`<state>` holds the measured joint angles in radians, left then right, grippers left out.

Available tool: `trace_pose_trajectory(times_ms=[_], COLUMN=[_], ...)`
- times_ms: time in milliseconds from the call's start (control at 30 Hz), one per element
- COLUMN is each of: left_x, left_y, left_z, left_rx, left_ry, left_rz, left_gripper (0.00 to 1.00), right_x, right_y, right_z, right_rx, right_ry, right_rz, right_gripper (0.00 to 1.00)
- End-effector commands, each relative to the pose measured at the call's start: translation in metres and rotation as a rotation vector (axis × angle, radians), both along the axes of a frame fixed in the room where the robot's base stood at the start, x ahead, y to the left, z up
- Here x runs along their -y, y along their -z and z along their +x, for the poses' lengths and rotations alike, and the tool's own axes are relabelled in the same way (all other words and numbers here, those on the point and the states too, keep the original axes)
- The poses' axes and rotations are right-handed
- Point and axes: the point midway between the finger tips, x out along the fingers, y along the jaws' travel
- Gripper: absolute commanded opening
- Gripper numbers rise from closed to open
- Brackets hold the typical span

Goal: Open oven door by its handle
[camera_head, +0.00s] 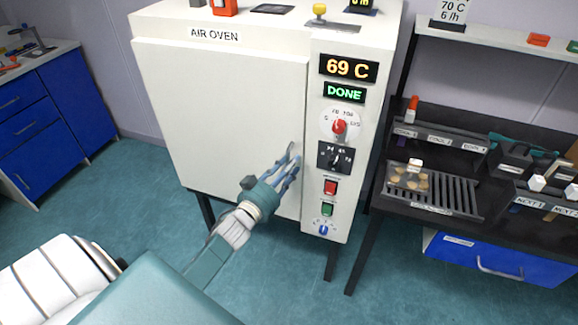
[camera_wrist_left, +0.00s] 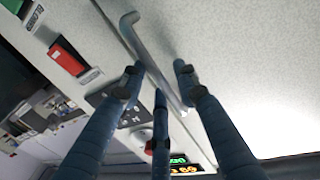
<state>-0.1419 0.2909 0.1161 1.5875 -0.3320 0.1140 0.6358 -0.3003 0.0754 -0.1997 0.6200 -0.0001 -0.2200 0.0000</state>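The white air oven (camera_head: 335,45) stands in the middle of the head view. Its large door (camera_head: 220,110) looks closed, flush with the front. The handle, a slim grey bar (camera_wrist_left: 149,58), sits near the door's edge beside the control panel. In the head view the fingers largely hide it. My left gripper (camera_head: 290,160) is at the handle, with its blue fingers pointing at the door. In the left wrist view the fingers (camera_wrist_left: 160,85) are spread apart, with the bar running between them. I cannot tell whether they touch it. My right gripper is in neither view.
The control panel shows "69 C" (camera_head: 348,68) and "DONE" (camera_head: 344,92), above knobs and buttons. A dark bench (camera_head: 400,205) with racks stands close on the right. Blue drawers (camera_head: 40,120) are at the far left. The floor (camera_head: 150,185) before the door's left side is clear.

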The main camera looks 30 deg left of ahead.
Motion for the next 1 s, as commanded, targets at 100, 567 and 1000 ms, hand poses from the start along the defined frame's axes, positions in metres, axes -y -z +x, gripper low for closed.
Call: trace_pose_trajectory(times_ms=[100,567,1000], left_x=[0.0,0.0,0.005], left_y=[0.0,0.0,0.0], left_z=[0.0,-0.002,-0.092], left_rx=[0.0,-0.001,-0.013], left_ry=[0.0,0.002,0.182], left_rz=[0.0,0.001,0.005], left_gripper=[0.31,0.0,0.0], right_x=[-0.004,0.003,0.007], right_y=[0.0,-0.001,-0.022], right_z=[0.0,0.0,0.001], right_rx=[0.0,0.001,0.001], right_ry=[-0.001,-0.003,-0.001], right_rz=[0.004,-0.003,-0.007], right_gripper=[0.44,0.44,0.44])
